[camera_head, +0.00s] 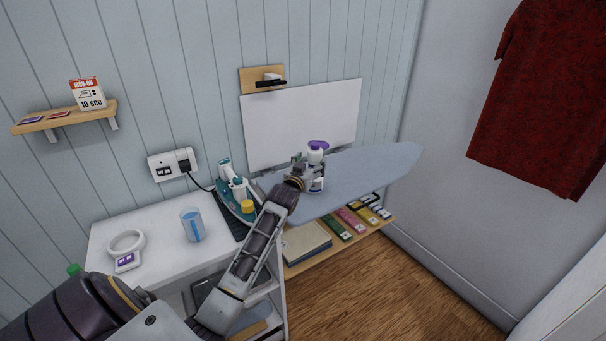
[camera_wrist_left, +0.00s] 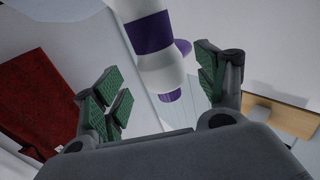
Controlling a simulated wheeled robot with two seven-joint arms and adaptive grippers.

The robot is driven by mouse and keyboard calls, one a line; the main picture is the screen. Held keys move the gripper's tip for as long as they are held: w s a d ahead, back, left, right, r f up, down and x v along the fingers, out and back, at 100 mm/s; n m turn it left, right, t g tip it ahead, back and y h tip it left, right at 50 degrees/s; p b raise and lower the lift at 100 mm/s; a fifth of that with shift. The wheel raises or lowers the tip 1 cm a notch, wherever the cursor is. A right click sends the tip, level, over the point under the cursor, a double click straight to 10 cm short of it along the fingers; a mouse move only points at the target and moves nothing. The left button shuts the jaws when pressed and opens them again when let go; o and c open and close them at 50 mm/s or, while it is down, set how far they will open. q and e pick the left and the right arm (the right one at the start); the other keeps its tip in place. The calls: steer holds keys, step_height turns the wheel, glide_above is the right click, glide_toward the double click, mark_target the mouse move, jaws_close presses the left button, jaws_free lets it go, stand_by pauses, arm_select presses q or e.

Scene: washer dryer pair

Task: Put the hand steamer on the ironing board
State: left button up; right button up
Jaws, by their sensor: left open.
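The white-and-purple hand steamer (camera_head: 316,157) is upright over the near left part of the grey-blue ironing board (camera_head: 365,170) and appears to stand on it. My left gripper (camera_head: 305,172) is right beside the steamer and partly covers its lower body. In the left wrist view, the steamer (camera_wrist_left: 157,50) shows between the spread green finger pads of my left gripper (camera_wrist_left: 165,92). The fingers are open, with a visible gap to the steamer. My right gripper is not in view.
A low shelf under the board carries several colored boxes (camera_head: 350,220). The board's right end is clear.

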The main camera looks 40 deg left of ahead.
arm_select(q)
steer(key=v, duration=0.3)
steer(key=shift+s, duration=0.15)
steer(key=shift+v, duration=1.95)
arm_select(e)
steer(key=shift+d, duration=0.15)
